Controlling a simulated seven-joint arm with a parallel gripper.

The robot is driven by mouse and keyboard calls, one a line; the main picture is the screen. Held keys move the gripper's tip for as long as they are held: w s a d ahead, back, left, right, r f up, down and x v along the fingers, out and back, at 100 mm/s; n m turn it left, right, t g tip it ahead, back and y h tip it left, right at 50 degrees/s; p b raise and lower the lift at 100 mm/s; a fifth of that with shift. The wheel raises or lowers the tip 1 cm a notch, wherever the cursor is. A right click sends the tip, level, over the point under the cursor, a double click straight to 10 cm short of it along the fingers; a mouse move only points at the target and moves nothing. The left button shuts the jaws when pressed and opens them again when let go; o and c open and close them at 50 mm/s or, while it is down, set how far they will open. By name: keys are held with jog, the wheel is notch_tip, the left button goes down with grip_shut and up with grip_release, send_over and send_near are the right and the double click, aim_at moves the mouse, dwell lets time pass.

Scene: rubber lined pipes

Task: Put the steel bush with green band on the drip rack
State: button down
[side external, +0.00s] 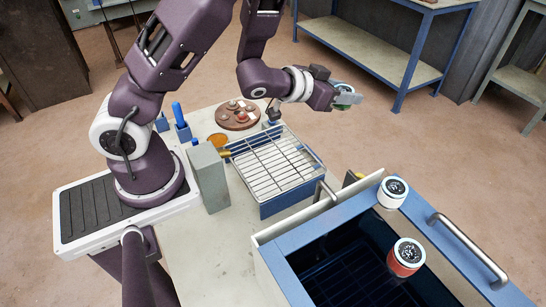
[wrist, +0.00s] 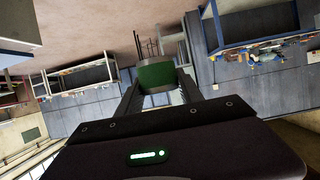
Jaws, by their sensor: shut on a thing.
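The steel bush with green band (side external: 341,88) is held in my gripper (side external: 347,97), up in the air at the upper right of the side external view. In the wrist view the green-banded bush (wrist: 157,75) sits between the two fingers of my gripper (wrist: 155,88), which are shut on it. The drip rack (side external: 272,165) is a wire grid over a blue tray on the bench. My gripper is above and to the right of the rack, apart from it.
A blue tank (side external: 270,265) with dark contents stands in front. A white-banded bush (side external: 392,192) is at its rim, and a red-banded bush (side external: 405,257) is over its right part. A grey block (side external: 208,177) and a round brown board (side external: 234,118) are near the rack.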

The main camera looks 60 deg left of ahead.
jog(key=shift+w+a+f+n+y, duration=0.25)
jog(key=shift+f+n+y, duration=0.2)
jog(key=shift+f, duration=0.15)
jog(key=shift+w+a+f+n+y, duration=0.25)
jog(key=shift+f+n+y, duration=0.15)
jog(key=shift+f, duration=0.2)
jog(key=s+a+f+n+g+y, duration=0.1)
jog(key=s+a+f+n+y, duration=0.1)
jog(key=f, duration=0.3)
jog(key=s+a+f+n+g+y, duration=0.2)
jog(key=s+f+n+y, duration=0.1)
jog(key=f, duration=0.1)
jog(key=s+a+f+n+g+y, duration=0.1)
jog(key=s+a+f+n+y, duration=0.2)
jog(key=f, duration=0.2)
jog(key=shift+f+g+y, duration=0.25)
jog(key=shift+f+g, duration=0.05)
jog(key=n+g+y, duration=0.2)
send_over(273, 156)
jog(key=shift+d+f, duration=0.1)
jog(key=shift+f, duration=0.7)
notch_tip(273, 156, down, 2)
jog(key=shift+s+f+h, duration=0.1)
jog(key=shift+h, duration=0.2)
jog(key=shift+f, duration=0.3)
